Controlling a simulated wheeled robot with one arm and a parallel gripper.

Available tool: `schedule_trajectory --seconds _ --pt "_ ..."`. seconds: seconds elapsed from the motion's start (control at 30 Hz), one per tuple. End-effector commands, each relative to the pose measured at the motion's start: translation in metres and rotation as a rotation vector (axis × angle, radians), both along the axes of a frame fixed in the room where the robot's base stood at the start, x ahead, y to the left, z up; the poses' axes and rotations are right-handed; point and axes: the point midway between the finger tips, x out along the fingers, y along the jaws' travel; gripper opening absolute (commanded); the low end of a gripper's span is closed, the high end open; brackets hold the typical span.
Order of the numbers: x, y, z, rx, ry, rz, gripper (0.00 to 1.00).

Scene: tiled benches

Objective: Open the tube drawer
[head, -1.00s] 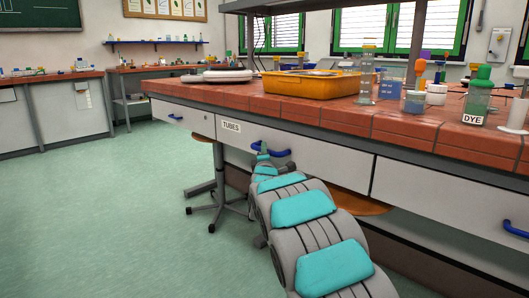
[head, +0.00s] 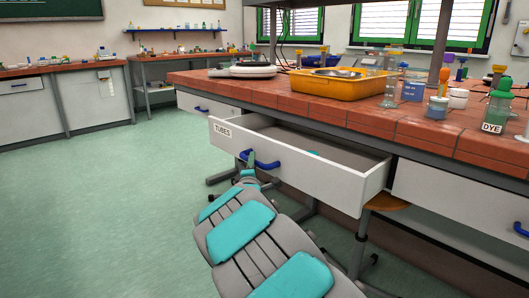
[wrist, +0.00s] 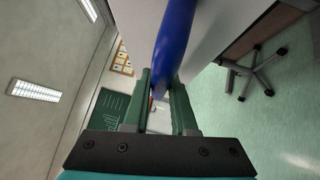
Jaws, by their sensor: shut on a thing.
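The tube drawer (head: 300,172) has a white front with a "TUBES" label (head: 222,129) and stands pulled out from under the tiled bench in the head view. Its inside shows, with a small teal item (head: 313,154) in it. The blue handle (head: 262,162) is on the drawer front. My gripper (head: 248,170) is at the left part of this handle. In the wrist view, my gripper (wrist: 162,85) has its green fingers on either side of the blue handle (wrist: 174,40), shut on it. The exact contact is partly hidden in the head view.
The bench top (head: 340,106) holds a yellow tray (head: 345,86), a DYE bottle (head: 497,105) and several vessels. Closed drawers flank the open one. A stool (head: 385,203) stands below the bench at right. The green floor (head: 110,210) at left is clear.

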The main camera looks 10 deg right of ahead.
Motion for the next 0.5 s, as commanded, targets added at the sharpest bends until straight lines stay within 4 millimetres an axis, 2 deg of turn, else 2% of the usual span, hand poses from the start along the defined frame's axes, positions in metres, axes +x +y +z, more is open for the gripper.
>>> schedule_trajectory --seconds 0.2,0.5 --pt "-0.026 0.037 0.002 -0.002 0.003 0.004 0.0" --pt "-0.05 0.069 -0.001 0.0 0.005 0.0 0.0"
